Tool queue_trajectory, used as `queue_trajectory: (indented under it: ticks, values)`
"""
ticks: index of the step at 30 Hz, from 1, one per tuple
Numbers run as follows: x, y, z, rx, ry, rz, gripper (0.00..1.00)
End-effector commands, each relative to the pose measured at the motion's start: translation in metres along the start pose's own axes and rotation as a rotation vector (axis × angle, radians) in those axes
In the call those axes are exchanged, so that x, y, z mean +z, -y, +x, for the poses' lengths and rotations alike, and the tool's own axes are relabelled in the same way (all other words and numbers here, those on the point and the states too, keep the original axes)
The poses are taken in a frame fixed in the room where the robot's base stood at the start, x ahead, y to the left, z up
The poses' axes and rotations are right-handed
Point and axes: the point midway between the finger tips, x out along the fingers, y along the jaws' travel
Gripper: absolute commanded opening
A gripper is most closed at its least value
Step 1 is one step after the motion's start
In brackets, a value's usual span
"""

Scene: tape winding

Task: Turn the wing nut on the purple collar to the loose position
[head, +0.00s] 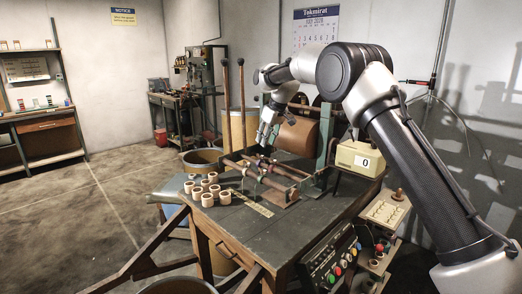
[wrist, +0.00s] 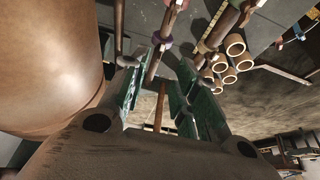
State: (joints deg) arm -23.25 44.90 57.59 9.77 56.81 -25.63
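A purple collar (wrist: 162,42) sits on a thin shaft in the wrist view, just beyond my fingertips. Its wing nut is too small and dark to make out, so its position cannot be told. My gripper (wrist: 167,62) has its two green-lined fingers apart, with nothing seen held between them. In the head view my gripper (head: 266,132) hangs above the winding shafts (head: 262,172) at the back of the bench, pointing down. Small coloured collars show on those shafts there, but which is purple is unclear.
Several cardboard cores (head: 208,190) stand on the bench (head: 250,229), left of the shafts. A large brown roll (head: 298,136) stands close behind my gripper and fills the wrist view's left. A counter box (head: 360,158) reading 0 stands right. The front bench top is mostly clear.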

Motion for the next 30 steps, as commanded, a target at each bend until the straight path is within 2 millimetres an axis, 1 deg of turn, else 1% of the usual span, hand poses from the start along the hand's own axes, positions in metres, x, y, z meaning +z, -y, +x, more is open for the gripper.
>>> queue_trajectory:
  ticks: [4,9,13,18,25,26,30]
  values:
    - [0.001,0.001,0.017,-0.001,0.002,-0.001,0.30]
    - [0.001,0.001,0.047,-0.002,0.002,-0.001,0.30]
    - [0.001,0.001,0.065,-0.002,0.001,-0.001,0.30]
    - [0.000,0.001,0.076,-0.001,0.000,-0.001,0.30]
    - [0.000,0.001,0.077,-0.001,-0.001,-0.001,0.30]
    - [0.000,0.001,0.077,-0.001,-0.001,-0.001,0.28]
    - [0.000,0.000,0.077,-0.001,-0.001,0.000,0.03]
